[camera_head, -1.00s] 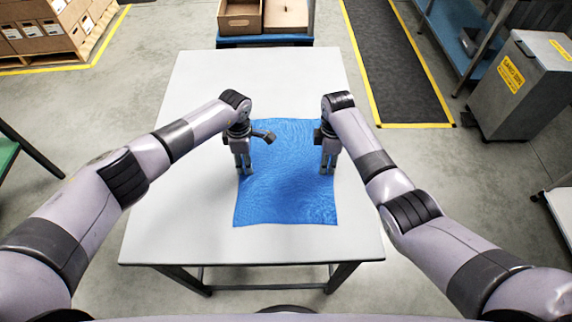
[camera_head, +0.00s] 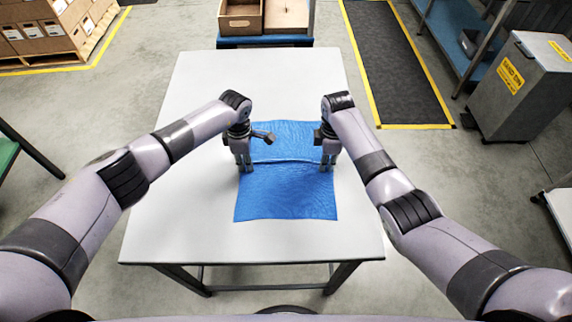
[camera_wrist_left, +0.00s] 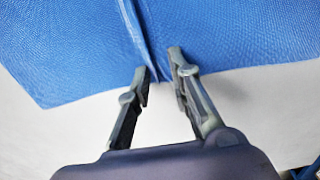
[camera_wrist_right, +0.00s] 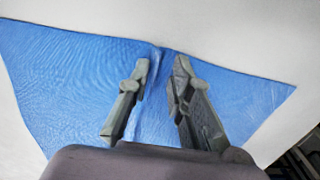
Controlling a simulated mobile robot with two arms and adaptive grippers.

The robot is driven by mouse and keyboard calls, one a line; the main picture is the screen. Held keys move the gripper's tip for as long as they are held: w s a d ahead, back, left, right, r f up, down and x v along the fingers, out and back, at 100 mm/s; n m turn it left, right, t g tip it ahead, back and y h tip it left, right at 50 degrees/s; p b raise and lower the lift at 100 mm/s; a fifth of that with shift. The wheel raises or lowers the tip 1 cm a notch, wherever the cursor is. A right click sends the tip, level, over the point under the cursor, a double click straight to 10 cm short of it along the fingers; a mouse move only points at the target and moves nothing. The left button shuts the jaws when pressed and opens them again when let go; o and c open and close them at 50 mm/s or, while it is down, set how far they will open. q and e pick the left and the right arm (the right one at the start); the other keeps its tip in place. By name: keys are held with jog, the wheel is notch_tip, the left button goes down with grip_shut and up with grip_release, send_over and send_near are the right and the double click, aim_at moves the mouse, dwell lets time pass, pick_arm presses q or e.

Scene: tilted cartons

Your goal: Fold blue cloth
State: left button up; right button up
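The blue cloth (camera_head: 285,195) lies on the white table, with a raised ridge running across it between my two grippers. My left gripper (camera_head: 244,168) points down at the cloth's left edge. In the left wrist view its fingers (camera_wrist_left: 161,66) stand either side of the ridge, a narrow gap showing between them. My right gripper (camera_head: 328,164) points down at the right edge. In the right wrist view its fingers (camera_wrist_right: 161,62) also straddle the ridge, a little apart. Neither view shows the fingers clamped firmly on the cloth.
The white table (camera_head: 185,215) is bare around the cloth, with free room on the left and front. Beyond its far edge are open cardboard boxes (camera_head: 240,17). A grey bin (camera_head: 515,85) stands on the floor at the right.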

pick_arm(q)
jog(key=shift+s+f, duration=0.1)
jog(key=shift+f, duration=0.05)
grip_shut()
pick_arm(e)
jog(key=shift+s+f, duration=0.1)
jog(key=shift+f, duration=0.15)
grip_shut()
jog(key=shift+r, duration=0.15)
dwell(0.3)
